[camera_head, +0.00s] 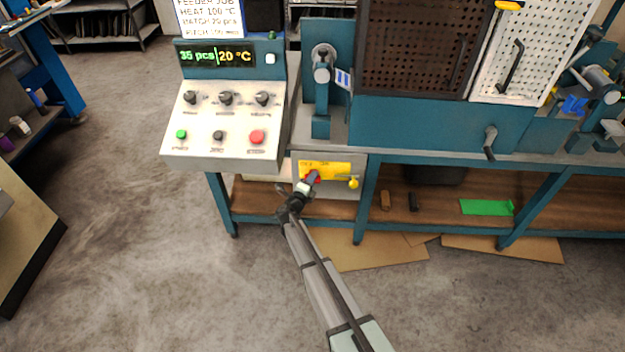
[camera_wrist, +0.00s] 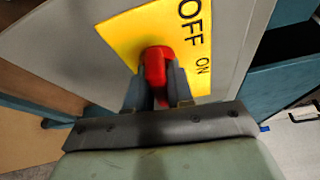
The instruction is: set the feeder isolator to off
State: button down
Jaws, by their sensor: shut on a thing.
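The feeder isolator is a red handle (camera_head: 313,176) on a yellow plate (camera_head: 340,168), fixed to a grey box under the bench. In the wrist view the red handle (camera_wrist: 157,62) stands out from the yellow plate (camera_wrist: 125,35). The plate's OFF and ON lettering runs sideways there, OFF above ON. My gripper (camera_head: 307,184) reaches the handle from the front. In the wrist view its two fingers (camera_wrist: 158,85) are shut on the handle, one on each side. The fingers hide part of the handle, and I cannot tell which label it points to.
A green piece (camera_head: 486,207) lies on the lower shelf.

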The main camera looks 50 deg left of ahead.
jog(key=shift+n+t, duration=0.3)
jog(key=shift+n, duration=0.4)
jog(key=c, duration=1.1)
grip_release()
jog(key=shift+s, duration=0.1)
jog(key=v, duration=1.3)
jog(key=shift+s+d+f, duration=0.15)
jog(key=shift+s, duration=0.15)
jog(key=shift+n, duration=0.3)
